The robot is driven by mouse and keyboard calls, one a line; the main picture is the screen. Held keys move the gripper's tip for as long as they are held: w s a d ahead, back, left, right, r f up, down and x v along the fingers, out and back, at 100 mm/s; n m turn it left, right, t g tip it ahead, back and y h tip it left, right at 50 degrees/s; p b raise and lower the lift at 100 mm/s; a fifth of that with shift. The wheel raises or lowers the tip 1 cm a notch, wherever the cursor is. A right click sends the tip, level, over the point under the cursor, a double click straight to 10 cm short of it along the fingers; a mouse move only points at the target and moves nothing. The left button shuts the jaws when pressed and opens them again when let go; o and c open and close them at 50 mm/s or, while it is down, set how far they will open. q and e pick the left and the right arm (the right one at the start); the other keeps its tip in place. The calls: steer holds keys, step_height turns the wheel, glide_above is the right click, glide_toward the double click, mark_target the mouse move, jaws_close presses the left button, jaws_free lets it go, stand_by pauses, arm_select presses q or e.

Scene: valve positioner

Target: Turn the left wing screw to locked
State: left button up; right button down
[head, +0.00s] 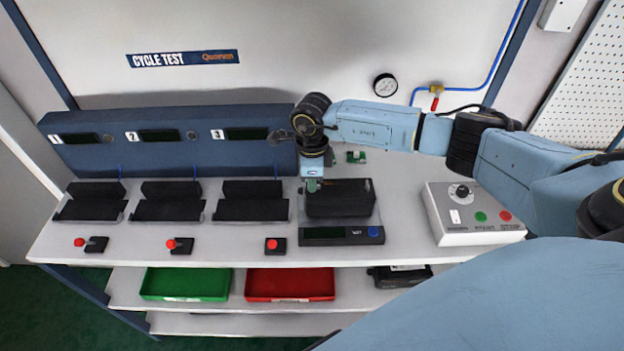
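No wing screw can be made out at this size. A black block-shaped unit (345,200) sits at the middle of the bench, on a flat dark device with a display and a blue button (376,232). My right gripper (312,186) points down at the left end of the black unit. Its fingertips look close together at that end. Whether they touch the unit or hold anything is too small to tell, and the gripper hides part of that end. My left gripper is not in view.
Three black cradles (252,208) stand left, below a blue panel (180,165) with displays. Red-knobbed switches (180,245) line the front edge. A grey control box (470,220) stands right. A small green part (356,157) lies behind the unit. Green (186,283) and red (290,283) trays sit below.

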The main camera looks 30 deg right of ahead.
steer(key=c, duration=1.6)
jaws_free()
step_height(320, 180, up, 14)
steer(key=b, duration=0.1)
steer(key=shift+f, duration=0.25)
